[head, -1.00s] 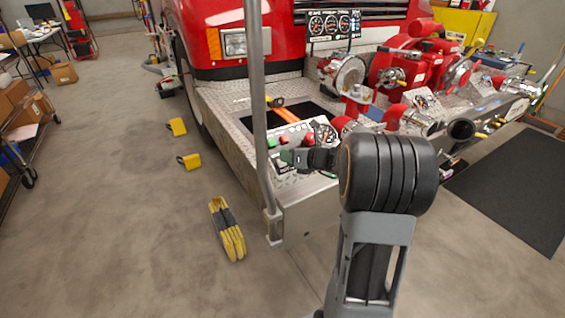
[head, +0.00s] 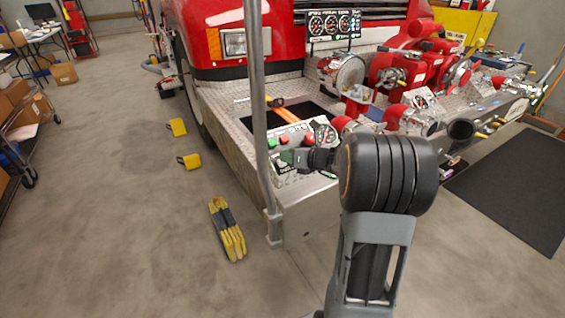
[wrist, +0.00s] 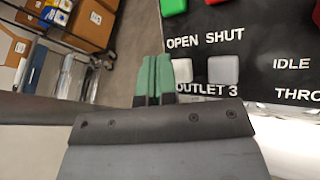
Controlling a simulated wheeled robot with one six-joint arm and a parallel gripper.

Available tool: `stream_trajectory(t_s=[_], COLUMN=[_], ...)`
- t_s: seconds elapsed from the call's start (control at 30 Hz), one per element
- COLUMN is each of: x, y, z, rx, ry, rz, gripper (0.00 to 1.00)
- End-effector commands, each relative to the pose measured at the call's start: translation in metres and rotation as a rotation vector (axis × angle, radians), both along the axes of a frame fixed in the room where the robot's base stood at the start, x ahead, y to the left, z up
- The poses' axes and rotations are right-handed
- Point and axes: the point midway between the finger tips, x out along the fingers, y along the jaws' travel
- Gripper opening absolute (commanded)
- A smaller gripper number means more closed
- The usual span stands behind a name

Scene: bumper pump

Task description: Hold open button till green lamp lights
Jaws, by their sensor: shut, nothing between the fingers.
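The control panel (head: 290,132) sits on the truck's front bumper. In the wrist view it is black with white labels, and a pale square button (wrist: 184,70) lies under OPEN. A grey square button (wrist: 223,69) lies under SHUT. Above them are a green lamp (wrist: 174,6) and a red lamp, both cut by the top edge; the green lamp (head: 271,143) also shows in the head view. I cannot tell whether it is lit. My gripper (wrist: 157,60) is shut and empty, its green fingertips just left of the OPEN button. Contact cannot be made out.
A grey upright pole (head: 261,120) stands close left of the panel. Red pump parts and valves (head: 400,70) crowd the bumper to the right. Yellow blocks (head: 190,161) and a folded yellow item (head: 227,228) lie on the floor to the left.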

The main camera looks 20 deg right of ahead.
Motion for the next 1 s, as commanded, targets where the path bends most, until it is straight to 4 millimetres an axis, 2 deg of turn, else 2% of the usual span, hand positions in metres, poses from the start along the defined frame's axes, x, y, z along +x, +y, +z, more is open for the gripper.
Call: stream_trajectory(t_s=[1.0], x=[0.0043], y=[0.0007], z=[-0.0073], rx=[0.0], ry=[0.0], rz=[0.0], gripper=[0.0])
